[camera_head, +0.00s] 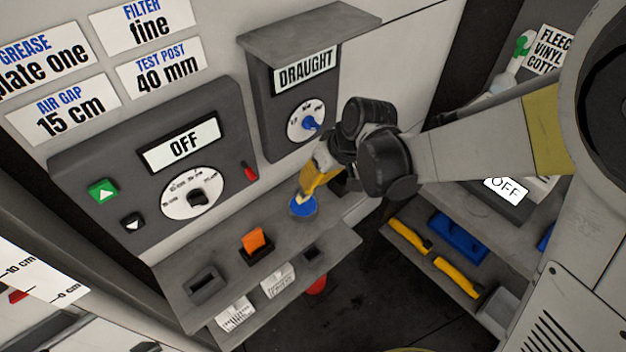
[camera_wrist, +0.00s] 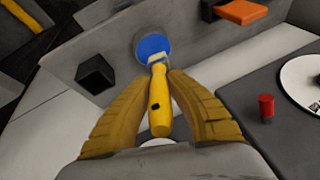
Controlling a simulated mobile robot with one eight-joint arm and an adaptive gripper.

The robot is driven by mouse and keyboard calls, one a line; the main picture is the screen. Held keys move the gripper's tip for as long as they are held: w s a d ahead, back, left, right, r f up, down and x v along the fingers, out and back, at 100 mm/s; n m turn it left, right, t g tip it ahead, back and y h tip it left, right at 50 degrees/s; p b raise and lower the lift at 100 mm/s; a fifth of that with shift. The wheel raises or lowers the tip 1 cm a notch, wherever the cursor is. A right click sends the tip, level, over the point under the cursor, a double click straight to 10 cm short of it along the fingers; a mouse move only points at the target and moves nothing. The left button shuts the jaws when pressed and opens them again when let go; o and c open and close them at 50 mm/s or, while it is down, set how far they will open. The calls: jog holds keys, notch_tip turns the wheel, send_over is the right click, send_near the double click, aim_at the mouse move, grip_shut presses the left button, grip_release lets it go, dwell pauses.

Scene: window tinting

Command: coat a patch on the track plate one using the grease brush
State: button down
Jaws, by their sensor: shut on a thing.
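My gripper (camera_head: 318,180) is shut on the grease brush (camera_wrist: 158,105), whose yellow handle lies between its two yellow fingers in the wrist view. The brush's pale bristle end points at a round blue surface (camera_wrist: 153,46), which looks like a pot or dish of blue material. It also shows in the head view (camera_head: 303,209), on the grey shelf below the draught box. The bristles overlap the blue in both views; I cannot tell whether they touch it. A sign at the upper left reads "GREASE" and "plate one" (camera_head: 45,62). I cannot make out track plate one.
The grey shelf (camera_head: 215,312) also holds an orange block (camera_head: 256,243) in a holder and empty slots. A control box (camera_head: 160,160) reading OFF and the draught box (camera_head: 262,105) stand behind. A lower right shelf holds yellow and blue items (camera_head: 459,237).

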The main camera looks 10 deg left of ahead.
jog(key=shift+r+p, duration=1.55)
jog(key=shift+r, duration=1)
